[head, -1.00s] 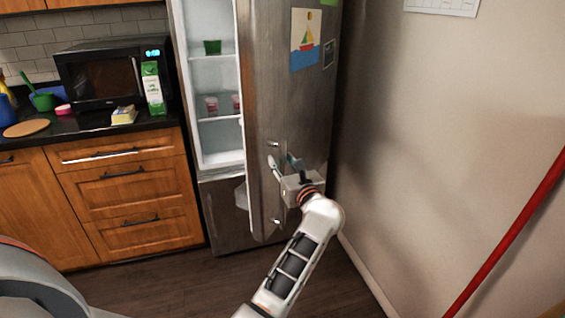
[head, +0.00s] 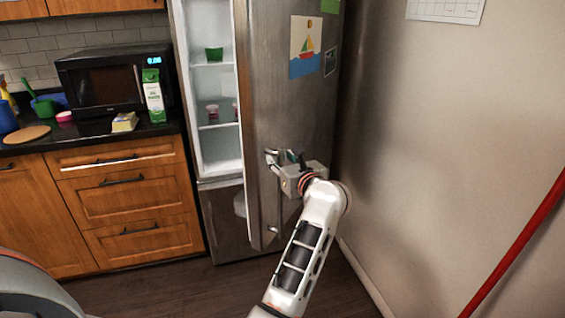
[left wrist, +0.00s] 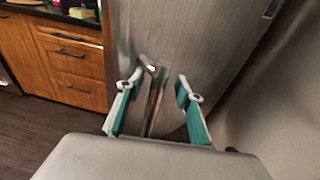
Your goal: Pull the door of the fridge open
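The fridge door (head: 288,110) is grey metal and stands partly open, with the lit white shelves of the fridge (head: 221,145) showing at its left. Its vertical bar handle (head: 275,205) is low on the door front. My left gripper (head: 280,158) is at the upper end of this handle, in front of the door. In the left wrist view, the handle (left wrist: 154,104) stands between the two teal-lined fingers of my left gripper (left wrist: 157,103), with gaps on both sides. The fingers are apart. My right gripper is in neither view.
A wooden cabinet (head: 122,205) with a dark counter stands left of the fridge, holding a microwave (head: 115,80) and a carton (head: 153,95). Dark floor shows below.

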